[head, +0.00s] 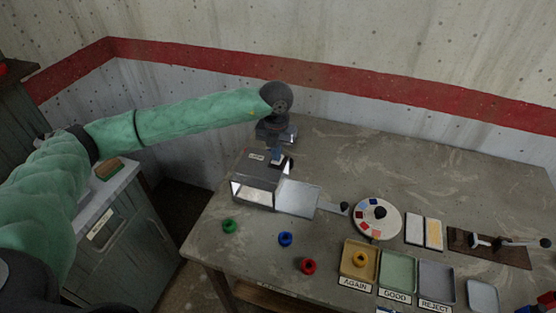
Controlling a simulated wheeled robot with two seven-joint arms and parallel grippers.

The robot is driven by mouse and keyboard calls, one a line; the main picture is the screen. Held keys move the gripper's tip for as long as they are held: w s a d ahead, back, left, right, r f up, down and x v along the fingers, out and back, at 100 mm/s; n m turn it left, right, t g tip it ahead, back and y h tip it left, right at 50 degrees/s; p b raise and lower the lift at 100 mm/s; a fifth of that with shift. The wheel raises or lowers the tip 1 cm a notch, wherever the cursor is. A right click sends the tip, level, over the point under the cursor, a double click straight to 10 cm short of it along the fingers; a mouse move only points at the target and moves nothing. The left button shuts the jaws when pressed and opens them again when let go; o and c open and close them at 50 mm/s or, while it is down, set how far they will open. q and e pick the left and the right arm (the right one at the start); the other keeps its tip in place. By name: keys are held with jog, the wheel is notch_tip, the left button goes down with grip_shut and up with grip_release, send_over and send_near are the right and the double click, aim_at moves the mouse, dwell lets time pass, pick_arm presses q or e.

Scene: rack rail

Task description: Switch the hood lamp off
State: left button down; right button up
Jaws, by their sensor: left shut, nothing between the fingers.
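The hood (256,174) is a dark box with a small label on top and a pale, bright-looking opening at the front. It stands on the left part of the table. I cannot make out the lamp or its switch clearly. My left gripper (276,161) points down at the top rear right of the hood, with its fingers shut and empty. I cannot tell whether the fingertips touch the hood. The gripper and wrist hide part of the hood's back corner.
A flat plate (298,198) with a handled rod lies right of the hood. Green (229,226), blue (286,239) and red (308,266) rings lie in front. A round dial (376,217) and several trays stand right. The table's back middle is clear.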

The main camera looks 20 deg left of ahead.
pick_arm(q)
jog(key=shift+f, duration=0.2)
jog(key=shift+r+p, duration=0.3)
jog(key=shift+r, duration=3.2)
